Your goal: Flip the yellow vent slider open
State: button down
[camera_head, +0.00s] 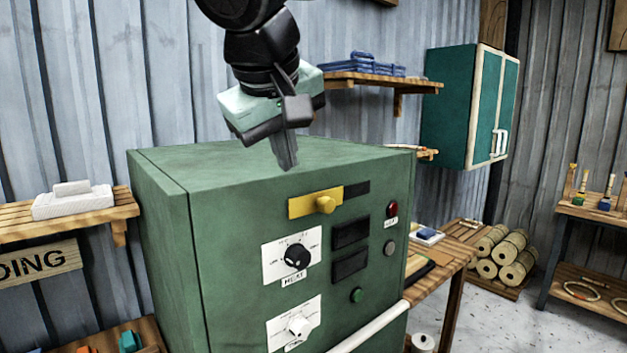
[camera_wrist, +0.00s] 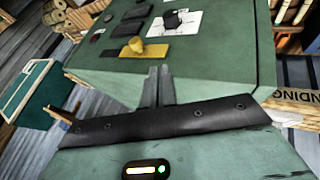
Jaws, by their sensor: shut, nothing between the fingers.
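The yellow vent slider (camera_head: 314,203) is a flat plate with a round knob on the front of the green cabinet (camera_head: 230,200), near its top edge. A dark slot (camera_head: 356,188) shows at the plate's right end. In the wrist view the yellow slider (camera_wrist: 152,51) lies just beyond my fingertips, with its knob toward the left end. My gripper (camera_head: 288,166) is shut and empty, pointing down above and a little left of the slider, apart from it. It also shows in the wrist view (camera_wrist: 160,72).
Below the slider are a black dial (camera_head: 297,256), a white dial (camera_head: 299,325), two dark panels, a red light (camera_head: 392,209) and a green button (camera_head: 357,295). A white rail (camera_head: 372,330) runs along the lower front. The space before the slider looks clear.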

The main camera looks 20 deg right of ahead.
aim_at(316, 196)
jog(key=shift+f, duration=0.1)
jog(key=p+x, duration=0.3)
jog(key=x, duration=0.6)
jog(key=shift+w+d+f, duration=0.15)
jog(key=shift+w+f, duration=0.05)
jog(key=shift+f, duration=0.1)
jog(key=shift+w+d+f+p, duration=0.1)
jog(key=shift+w+d+p, duration=0.1)
jog(key=shift+d+p, duration=0.35)
jog(key=shift+w+d+p, duration=0.2)
jog(key=shift+d+p, duration=0.1)
jog(key=shift+d, duration=0.35)
jog(key=shift+w+d+f, duration=0.25)
jog(key=shift+d+f, duration=0.05)
jog(key=shift+d, duration=0.35)
jog(key=w+d, duration=0.1)
jog(key=d, duration=0.2)
jog(key=w+d, duration=0.1)
jog(key=d, duration=0.2)
jog(key=w+d+b, duration=0.1)
jog(key=d, duration=0.2)
jog(key=shift+d, duration=0.1)
